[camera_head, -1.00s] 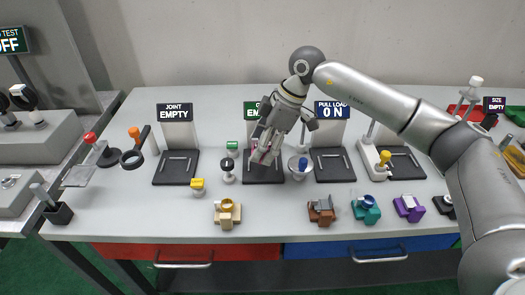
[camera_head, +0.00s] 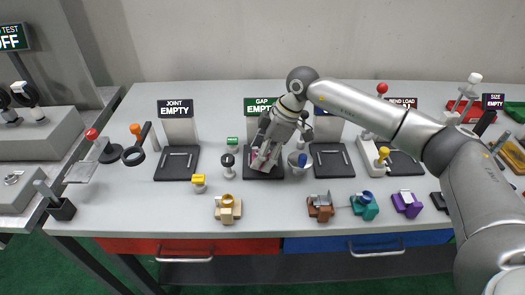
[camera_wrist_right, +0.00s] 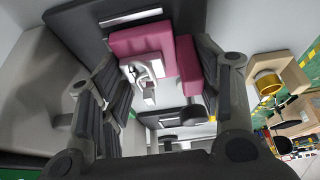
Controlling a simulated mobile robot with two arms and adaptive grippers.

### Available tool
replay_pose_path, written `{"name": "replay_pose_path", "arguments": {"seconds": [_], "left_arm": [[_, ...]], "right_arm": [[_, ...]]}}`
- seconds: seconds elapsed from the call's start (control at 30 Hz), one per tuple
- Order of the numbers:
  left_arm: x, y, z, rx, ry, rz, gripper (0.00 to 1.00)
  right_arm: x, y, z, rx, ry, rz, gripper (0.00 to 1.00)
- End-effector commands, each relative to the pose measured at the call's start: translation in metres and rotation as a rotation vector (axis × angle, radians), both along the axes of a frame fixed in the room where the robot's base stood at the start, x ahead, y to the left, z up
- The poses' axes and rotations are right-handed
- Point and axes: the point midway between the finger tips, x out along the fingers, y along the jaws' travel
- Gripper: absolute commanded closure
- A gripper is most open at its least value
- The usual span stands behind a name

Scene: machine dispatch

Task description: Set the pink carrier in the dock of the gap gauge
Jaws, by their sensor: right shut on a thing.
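The gap gauge (camera_head: 262,106) stands at the back middle of the table, and its sign reads GAP EMPTY. Its dark dock plate (camera_head: 279,173) lies in front of the sign. My right gripper (camera_head: 265,163) points down over this plate and covers much of it. In the right wrist view the pink carrier (camera_wrist_right: 141,43) is between the fingers of my right gripper (camera_wrist_right: 165,95), which is shut on it. A dark plate with a pale slot (camera_wrist_right: 130,18) shows close beside the carrier; I cannot tell whether they touch. My left gripper is not in view.
The joint gauge (camera_head: 177,163) stands to the left, with another dark plate (camera_head: 331,160) to the right. Several coloured blocks, including a tan one (camera_head: 228,208), line the front edge.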

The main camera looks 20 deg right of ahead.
Motion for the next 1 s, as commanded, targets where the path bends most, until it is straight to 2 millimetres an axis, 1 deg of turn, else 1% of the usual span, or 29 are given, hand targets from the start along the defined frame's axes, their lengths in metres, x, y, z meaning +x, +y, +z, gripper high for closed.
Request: {"name": "replay_pose_path", "arguments": {"seconds": [0.2,0.23,0.4,0.67,0.77,0.87,0.93,1.0], "left_arm": [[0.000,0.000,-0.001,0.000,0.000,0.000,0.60],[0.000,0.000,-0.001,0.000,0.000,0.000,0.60],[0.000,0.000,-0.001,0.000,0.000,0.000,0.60],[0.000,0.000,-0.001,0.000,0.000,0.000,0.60],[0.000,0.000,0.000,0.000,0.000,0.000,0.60],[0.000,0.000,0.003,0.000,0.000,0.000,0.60],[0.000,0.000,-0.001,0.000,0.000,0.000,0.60],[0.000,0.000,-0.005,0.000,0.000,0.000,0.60]], "right_arm": [[0.000,0.000,-0.004,0.001,0.000,0.000,0.69],[0.000,0.000,-0.004,0.000,0.000,0.000,0.40],[0.000,0.000,-0.004,0.000,0.001,0.000,0.20],[0.000,0.000,-0.004,0.000,0.000,0.000,0.20],[0.000,0.000,-0.001,0.001,0.000,0.000,0.20],[0.000,0.000,0.009,0.001,-0.003,0.000,0.20],[0.000,-0.004,0.017,0.001,-0.002,-0.001,0.20],[-0.002,-0.010,0.030,0.001,-0.006,-0.001,0.20]]}}
